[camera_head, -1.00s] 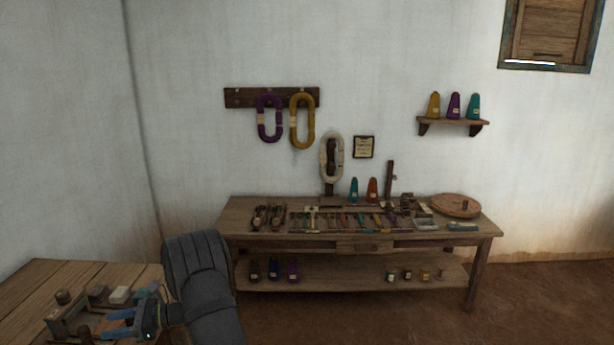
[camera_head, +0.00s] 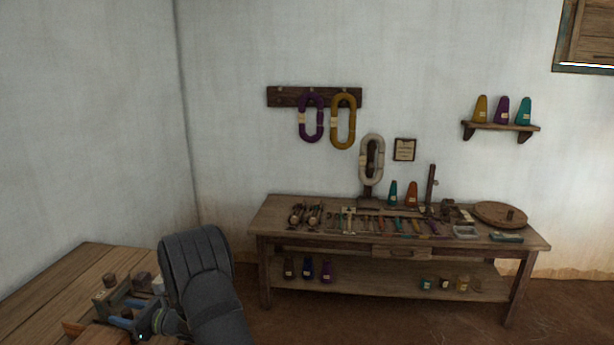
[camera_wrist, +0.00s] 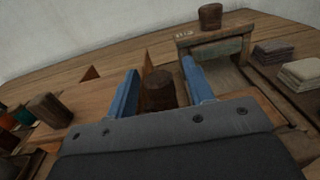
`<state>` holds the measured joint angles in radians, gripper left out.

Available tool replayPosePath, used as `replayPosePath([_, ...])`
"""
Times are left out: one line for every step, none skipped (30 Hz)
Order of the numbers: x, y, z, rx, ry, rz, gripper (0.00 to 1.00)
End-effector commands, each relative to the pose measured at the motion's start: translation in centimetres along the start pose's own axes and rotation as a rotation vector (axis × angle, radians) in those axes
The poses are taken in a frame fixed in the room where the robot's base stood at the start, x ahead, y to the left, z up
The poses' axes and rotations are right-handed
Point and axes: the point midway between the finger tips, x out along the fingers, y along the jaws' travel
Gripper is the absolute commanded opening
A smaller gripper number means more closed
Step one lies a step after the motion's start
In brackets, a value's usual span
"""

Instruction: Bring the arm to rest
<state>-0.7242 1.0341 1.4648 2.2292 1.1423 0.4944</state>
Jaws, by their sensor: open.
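My gripper (camera_wrist: 161,88) shows in the wrist view with its two blue fingers spread apart. Nothing is held between them. A dark brown wooden peg or block (camera_wrist: 159,90) stands beyond the gap between the fingers; I cannot tell how far below it is. In the head view my gripper (camera_head: 124,324) is low at the left, over the near wooden table (camera_head: 50,290), with my dark arm in front of part of it.
On the near table are a wooden frame with a knob (camera_wrist: 210,17), folded cloths (camera_wrist: 303,73) and a brown block (camera_wrist: 48,110). A workbench (camera_head: 400,253) with tools stands against the back wall. Brown floor lies between.

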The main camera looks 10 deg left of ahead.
Motion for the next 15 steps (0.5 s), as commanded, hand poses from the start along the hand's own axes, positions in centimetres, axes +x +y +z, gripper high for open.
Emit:
replayPosePath([0.0,0.1,0.0,0.002,0.002,-0.025,0.48])
replayPosePath([-0.6,0.0,0.0,0.001,0.004,-0.033,0.48])
replayPosePath([-1.6,-0.1,0.0,0.0,0.003,-0.032,0.48])
replayPosePath([-2.2,-0.1,0.0,0.0,0.003,-0.032,0.48])
replayPosePath([-2.8,-0.1,0.0,0.001,0.004,-0.032,0.48])
replayPosePath([-3.6,-0.1,0.0,0.001,0.002,-0.031,0.48])
replayPosePath([-4.2,0.0,0.0,0.001,0.003,-0.031,0.48])
replayPosePath([-4.8,0.0,0.0,0.0,0.003,-0.03,0.48])
replayPosePath([-5.6,0.0,0.0,0.001,0.002,-0.03,0.48])
replayPosePath([-6.3,0.0,0.0,0.0,0.002,-0.031,0.48])
replayPosePath([-6.8,0.0,0.0,0.0,0.003,-0.03,0.48])
replayPosePath([-7.7,0.1,0.0,0.0,0.003,-0.029,0.48])
replayPosePath([-8.3,0.1,0.0,0.0,0.002,-0.03,0.48])
replayPosePath([-8.9,0.1,0.0,0.001,0.003,-0.03,0.48])
replayPosePath([-9.7,0.1,0.1,0.0,0.002,-0.03,0.48])
